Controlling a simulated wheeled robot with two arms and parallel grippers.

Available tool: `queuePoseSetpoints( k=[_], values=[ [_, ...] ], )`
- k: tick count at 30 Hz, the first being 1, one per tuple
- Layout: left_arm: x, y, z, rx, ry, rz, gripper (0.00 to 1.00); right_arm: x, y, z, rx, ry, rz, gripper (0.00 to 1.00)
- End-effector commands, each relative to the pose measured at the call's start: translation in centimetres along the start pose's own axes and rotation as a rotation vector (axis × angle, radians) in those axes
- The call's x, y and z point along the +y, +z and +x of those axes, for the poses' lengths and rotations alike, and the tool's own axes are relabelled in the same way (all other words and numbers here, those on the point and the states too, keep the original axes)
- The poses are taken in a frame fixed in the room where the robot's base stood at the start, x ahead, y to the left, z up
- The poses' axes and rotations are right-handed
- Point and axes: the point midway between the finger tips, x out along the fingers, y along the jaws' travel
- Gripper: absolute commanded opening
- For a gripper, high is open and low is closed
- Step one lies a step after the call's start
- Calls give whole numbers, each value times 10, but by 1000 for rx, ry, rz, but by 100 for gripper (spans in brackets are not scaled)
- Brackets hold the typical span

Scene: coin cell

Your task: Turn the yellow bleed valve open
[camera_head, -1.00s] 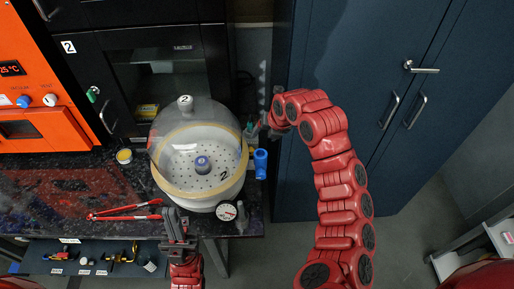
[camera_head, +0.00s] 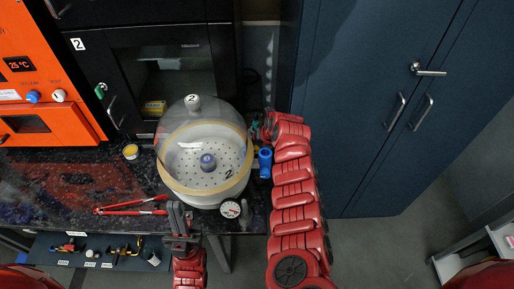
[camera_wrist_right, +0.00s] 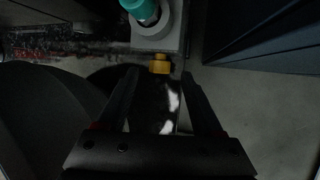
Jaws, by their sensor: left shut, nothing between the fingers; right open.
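The yellow bleed valve (camera_wrist_right: 160,64) shows in the right wrist view as a small yellow piece under a grey block with a teal knob (camera_wrist_right: 138,7). My right gripper (camera_wrist_right: 160,78) is open, its fingers either side of the line to the valve, with the valve just beyond the fingertips; contact cannot be told. In the head view, the right gripper is mostly hidden behind my red arm, beside the glass-domed vessel (camera_head: 205,150). My left gripper (camera_head: 179,220) is shut and empty at the bench's front edge, in front of the vessel.
A blue fitting (camera_head: 265,162) sits at the vessel's right side and a round gauge (camera_head: 230,209) at its front. Red-handled tongs (camera_head: 130,207) lie on the dark bench to the left. Blue cabinets (camera_head: 370,110) stand on the right.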

Motion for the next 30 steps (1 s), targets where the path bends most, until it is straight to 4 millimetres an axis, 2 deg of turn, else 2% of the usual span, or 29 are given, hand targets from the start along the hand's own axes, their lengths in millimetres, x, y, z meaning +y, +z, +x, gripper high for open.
queuePoseSetpoints(
  k=[3, 9, 21, 23, 30],
  values=[
    [0, 0, -2, 0, 0, 0, 0, -1, -2, 17, 5, 2, 5, 68],
    [0, 1, -4, 0, 0, 0, 0, 0, -2, 32, 5, 0, 1, 68],
    [0, 1, -4, 0, 0, 0, 0, 0, 0, 36, 1, -2, -4, 68],
    [0, 1, -4, 0, 0, 0, 0, 0, 0, 36, 1, -2, -4, 59],
    [0, 1, -4, 0, 0, 0, 0, 0, 0, 36, 1, -1, -4, 16]
  ],
)
